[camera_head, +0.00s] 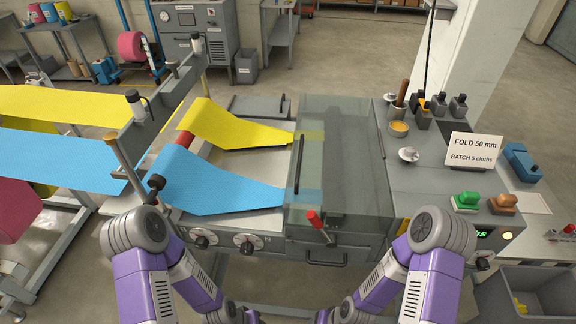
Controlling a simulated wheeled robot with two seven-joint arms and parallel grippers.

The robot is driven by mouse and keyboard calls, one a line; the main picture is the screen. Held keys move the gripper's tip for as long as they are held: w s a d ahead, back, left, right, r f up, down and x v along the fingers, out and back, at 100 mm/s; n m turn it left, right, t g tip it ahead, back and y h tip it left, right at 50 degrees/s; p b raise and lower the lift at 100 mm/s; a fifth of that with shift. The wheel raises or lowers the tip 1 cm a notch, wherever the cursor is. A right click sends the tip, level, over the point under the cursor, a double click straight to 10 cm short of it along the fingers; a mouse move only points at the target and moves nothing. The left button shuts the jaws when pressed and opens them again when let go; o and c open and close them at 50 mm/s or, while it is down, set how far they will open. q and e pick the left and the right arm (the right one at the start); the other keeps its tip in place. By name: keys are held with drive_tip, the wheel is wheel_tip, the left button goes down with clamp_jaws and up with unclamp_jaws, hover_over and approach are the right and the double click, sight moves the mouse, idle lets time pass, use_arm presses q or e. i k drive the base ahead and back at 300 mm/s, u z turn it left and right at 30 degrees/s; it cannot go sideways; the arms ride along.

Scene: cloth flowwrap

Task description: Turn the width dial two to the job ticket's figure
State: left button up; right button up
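The job ticket (474,150) is a white card on the right of the machine; it reads "FOLD 50 mm, BATCH 5 cloths". Two round dials, a left dial (201,239) and a right dial (247,241), sit on the machine's front panel below the blue cloth (205,182). Their markings are too small to read, so I cannot tell which is dial two. A third knob (408,154) is on the right-hand top, and another (482,262) is low at the right. Both my arms reach down to the bottom edge; neither gripper is in view.
A clear cover (340,140) with a red-tipped lever (318,222) is right of the dials. Green (466,200) and orange (503,202) buttons sit below the ticket. A yellow cloth (228,125) runs behind the blue one. A grey bin (545,290) stands at lower right.

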sight(247, 248)
drive_tip(key=u, duration=0.5)
drive_tip(key=k, duration=1)
drive_tip(key=u, duration=0.4)
drive_tip(key=i, duration=0.6)
drive_tip(key=u, duration=0.55)
